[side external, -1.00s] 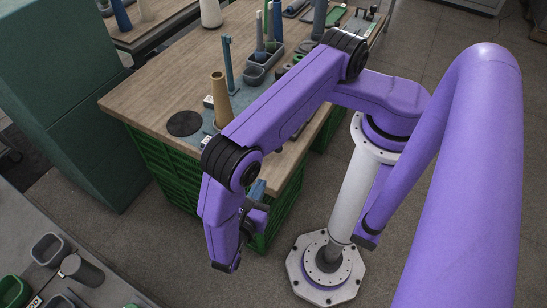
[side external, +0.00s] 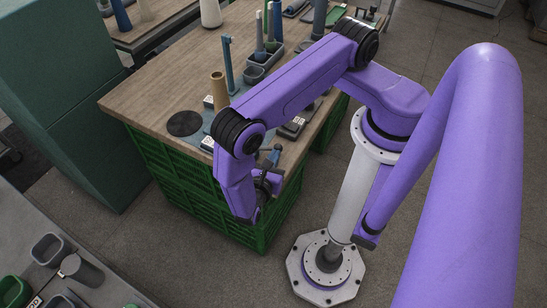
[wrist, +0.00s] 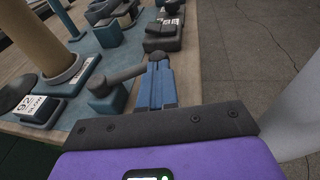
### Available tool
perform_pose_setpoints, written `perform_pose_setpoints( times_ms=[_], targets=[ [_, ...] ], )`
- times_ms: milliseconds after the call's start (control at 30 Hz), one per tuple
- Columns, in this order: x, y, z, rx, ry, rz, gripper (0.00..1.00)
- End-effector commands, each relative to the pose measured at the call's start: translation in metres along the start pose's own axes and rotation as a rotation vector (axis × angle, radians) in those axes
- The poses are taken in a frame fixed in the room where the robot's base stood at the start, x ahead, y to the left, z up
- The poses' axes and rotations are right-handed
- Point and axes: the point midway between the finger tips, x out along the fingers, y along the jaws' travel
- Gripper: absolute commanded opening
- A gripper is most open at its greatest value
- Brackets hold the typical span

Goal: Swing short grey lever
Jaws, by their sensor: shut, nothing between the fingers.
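The short grey lever (wrist: 120,77) shows in the wrist view as a dark grey rod. It runs from a blue-grey block (wrist: 108,104) toward my fingertips. My gripper (wrist: 158,66) has its blue fingers pressed together, with nothing between them. The fingertips are just right of the lever's free end; I cannot tell whether they touch. In the side view my gripper (side external: 273,157) is at the table's front edge, and my arm hides much of the lever's surroundings.
The wooden table (side external: 150,95) stands on green crates (side external: 180,185). A tan cone (wrist: 55,40) and a label reading 92 (wrist: 38,109) are left of the lever. Dark blocks (wrist: 163,35) lie beyond the fingers. Open floor (wrist: 250,50) is on the right.

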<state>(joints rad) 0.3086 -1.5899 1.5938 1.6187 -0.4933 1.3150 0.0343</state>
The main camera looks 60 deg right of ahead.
Motion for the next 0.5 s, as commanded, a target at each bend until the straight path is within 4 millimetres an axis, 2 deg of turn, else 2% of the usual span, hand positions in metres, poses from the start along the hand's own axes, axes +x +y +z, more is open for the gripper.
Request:
perform_pose_setpoints(
  times_ms=[500],
  targets=[
    [0.0040, -0.0012, 0.0013, -0.013, -0.002, 0.055, 0.00]
  ],
)
